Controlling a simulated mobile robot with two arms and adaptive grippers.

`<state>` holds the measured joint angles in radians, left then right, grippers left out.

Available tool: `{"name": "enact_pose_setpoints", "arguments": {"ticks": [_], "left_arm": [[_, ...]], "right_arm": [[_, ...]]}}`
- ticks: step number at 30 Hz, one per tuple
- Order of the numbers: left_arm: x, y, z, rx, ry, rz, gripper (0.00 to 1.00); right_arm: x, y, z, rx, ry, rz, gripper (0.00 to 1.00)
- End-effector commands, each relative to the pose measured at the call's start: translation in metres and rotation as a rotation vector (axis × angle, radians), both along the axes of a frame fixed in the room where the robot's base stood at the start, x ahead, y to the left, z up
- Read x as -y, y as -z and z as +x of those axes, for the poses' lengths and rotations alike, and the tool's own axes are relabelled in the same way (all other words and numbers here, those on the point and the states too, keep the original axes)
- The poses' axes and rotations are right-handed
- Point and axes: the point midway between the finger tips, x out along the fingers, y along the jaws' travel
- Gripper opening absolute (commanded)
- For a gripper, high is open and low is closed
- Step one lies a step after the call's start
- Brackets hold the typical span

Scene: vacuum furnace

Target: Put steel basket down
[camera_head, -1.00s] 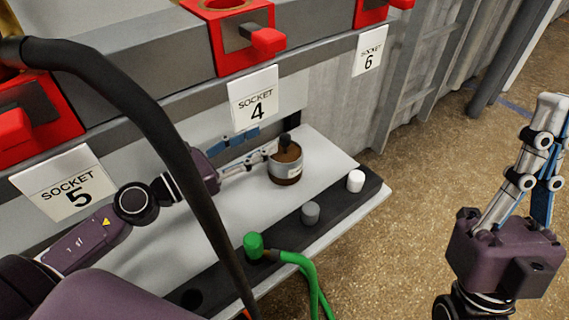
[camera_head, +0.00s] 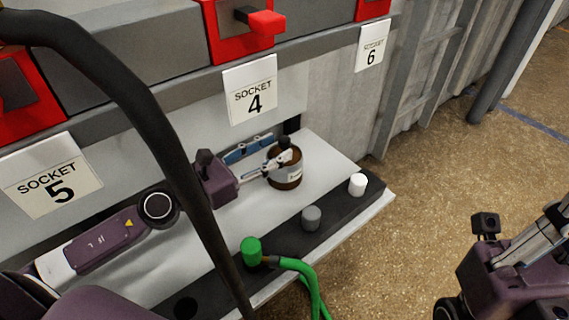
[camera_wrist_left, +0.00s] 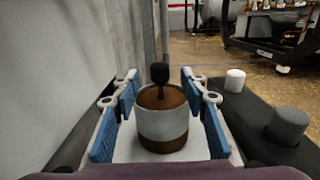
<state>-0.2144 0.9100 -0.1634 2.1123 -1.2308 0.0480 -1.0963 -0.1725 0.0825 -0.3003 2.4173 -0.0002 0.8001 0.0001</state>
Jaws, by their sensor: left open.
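The steel basket (camera_head: 286,179) is a small brown cylinder with a pale metal band and a black knob on top. It stands upright on the white shelf (camera_head: 325,152) under the Socket 4 sign. It also shows in the middle of the left wrist view (camera_wrist_left: 162,124). My left gripper (camera_head: 270,151) is open, with one blue-padded finger on each side of the basket. In the left wrist view gaps show between the pads and the basket. My right gripper (camera_head: 545,238) is at the lower right, away from the shelf and partly cut off by the frame.
A dark strip along the shelf's front edge carries a white knob (camera_head: 357,184), a grey knob (camera_head: 311,217) and a green plug (camera_head: 252,250) with a green hose. A thick black hose (camera_head: 165,140) crosses in front of my left arm.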

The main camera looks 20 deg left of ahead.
Motion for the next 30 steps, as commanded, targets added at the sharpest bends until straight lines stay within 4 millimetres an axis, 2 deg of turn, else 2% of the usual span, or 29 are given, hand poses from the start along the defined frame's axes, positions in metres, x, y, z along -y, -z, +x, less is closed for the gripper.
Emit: {"name": "enact_pose_setpoints", "arguments": {"ticks": [9, 20, 30], "left_arm": [[0.017, -0.003, 0.028, 0.002, 0.000, 0.000, 0.40], [0.020, 0.000, 0.032, 0.000, 0.000, 0.000, 0.40], [0.019, -0.001, 0.032, 0.000, 0.000, 0.000, 0.04]], "right_arm": [[0.002, 0.001, -0.002, -0.030, -0.002, 0.005, 0.00], [0.001, 0.009, 0.000, -0.056, -0.004, 0.000, 0.00], [0.001, 0.008, 0.000, -0.050, -0.004, -0.001, 0.00]]}}
